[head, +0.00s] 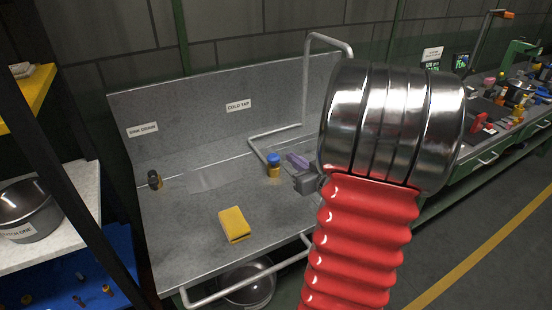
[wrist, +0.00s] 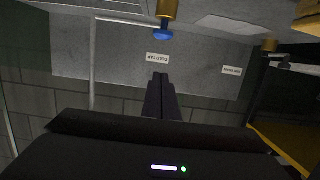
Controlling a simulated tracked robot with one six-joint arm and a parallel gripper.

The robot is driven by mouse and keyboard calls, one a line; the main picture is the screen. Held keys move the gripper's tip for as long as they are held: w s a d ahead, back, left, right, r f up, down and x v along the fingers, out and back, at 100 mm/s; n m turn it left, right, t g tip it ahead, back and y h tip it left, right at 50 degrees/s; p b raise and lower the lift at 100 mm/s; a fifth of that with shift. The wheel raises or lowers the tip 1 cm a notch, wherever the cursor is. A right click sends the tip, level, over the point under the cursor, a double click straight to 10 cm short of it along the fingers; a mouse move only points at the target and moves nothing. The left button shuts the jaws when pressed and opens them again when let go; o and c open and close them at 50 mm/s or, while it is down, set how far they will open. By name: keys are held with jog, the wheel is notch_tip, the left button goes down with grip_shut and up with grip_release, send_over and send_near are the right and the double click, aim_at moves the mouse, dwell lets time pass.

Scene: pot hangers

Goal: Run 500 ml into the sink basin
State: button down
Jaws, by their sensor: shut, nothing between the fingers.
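The cold tap (head: 274,166) has a blue knob on a brass body and stands by the back of the grey steel sink bench. A "COLD TAP" label (head: 238,105) is on the backsplash behind it. In the wrist view the tap's blue knob (wrist: 163,34) is just beyond my fingers. My gripper (head: 297,160) is shut and empty, just right of the knob in the head view; its fingers (wrist: 160,82) are together in the wrist view. Contact with the knob is not visible. A lighter flat rectangle (head: 214,178) lies left of the tap; I cannot tell whether it is the basin.
A yellow sponge (head: 235,224) lies on the bench front. A dark knob (head: 154,180) is at the bench's left, under another label. A pipe frame (head: 306,85) rises behind the tap. A steel pot (head: 248,287) is below. A small green-lit display (head: 461,61) stands far right, unreadable.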

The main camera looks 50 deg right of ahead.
jog(key=shift+w, duration=0.1)
send_over(274, 161)
jog(key=s, duration=0.3)
jog(key=f, duration=0.2)
jog(key=shift+w+f, duration=0.25)
jog(key=shift+f, duration=0.75)
jog(key=shift+w+f, duration=0.25)
jog(key=shift+f, duration=0.7)
